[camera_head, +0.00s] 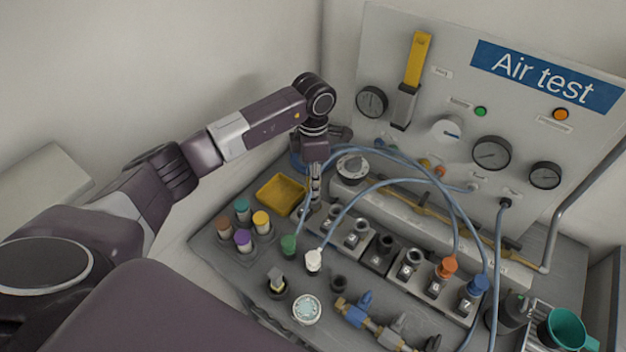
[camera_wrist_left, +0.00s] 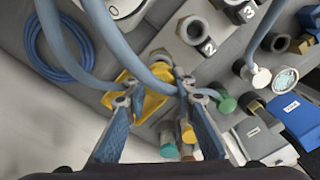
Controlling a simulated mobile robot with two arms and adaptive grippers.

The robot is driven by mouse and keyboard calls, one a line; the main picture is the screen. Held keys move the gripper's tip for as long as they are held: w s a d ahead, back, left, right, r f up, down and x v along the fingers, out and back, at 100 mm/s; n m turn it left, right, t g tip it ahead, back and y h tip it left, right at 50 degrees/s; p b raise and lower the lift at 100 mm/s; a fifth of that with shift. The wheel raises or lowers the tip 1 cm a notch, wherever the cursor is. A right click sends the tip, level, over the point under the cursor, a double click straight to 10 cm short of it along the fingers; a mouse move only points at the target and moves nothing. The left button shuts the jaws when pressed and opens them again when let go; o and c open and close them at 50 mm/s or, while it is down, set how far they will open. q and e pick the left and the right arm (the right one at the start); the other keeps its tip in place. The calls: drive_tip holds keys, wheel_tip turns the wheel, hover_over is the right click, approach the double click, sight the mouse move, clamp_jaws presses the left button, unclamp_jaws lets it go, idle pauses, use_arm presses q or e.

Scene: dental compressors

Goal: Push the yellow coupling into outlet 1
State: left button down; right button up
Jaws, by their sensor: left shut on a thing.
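My left gripper (camera_head: 314,198) points down at the left end of the outlet row. In the left wrist view its fingertips (camera_wrist_left: 155,93) stand apart on either side of the yellow coupling (camera_wrist_left: 163,72), and it is shut on it. A blue hose crosses in front and partly hides the coupling. Outlet 1 (camera_wrist_left: 159,54), a grey fitting, is right by the coupling in that view; its number is hidden. I cannot tell whether the two touch. In the head view the gripper covers the coupling. My right gripper is not in view.
Outlet 2 (camera_head: 332,213) and outlet 3 (camera_head: 357,228) are beside it, uncapped. A green coupling (camera_head: 289,243) and a white coupling (camera_head: 314,261) stand in front on blue hoses. A yellow tray (camera_head: 281,194) and several colour-capped bottles (camera_head: 242,238) are at the left. Blue hoses arch over the row.

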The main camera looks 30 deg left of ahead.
use_arm(q)
drive_tip(key=shift+f, duration=0.15)
drive_tip(key=shift+f+b, duration=0.15)
drive_tip(key=shift+b, duration=0.15)
drive_tip(key=shift+f+b, duration=1.05)
drive_tip(key=shift+f, duration=0.1)
drive_tip(key=c, duration=1.8)
unclamp_jaws()
drive_tip(key=shift+r, duration=0.1)
drive_tip(key=shift+c, duration=0.2)
drive_tip(key=o, duration=0.3)
wheel_tip(320, 180, up, 12)
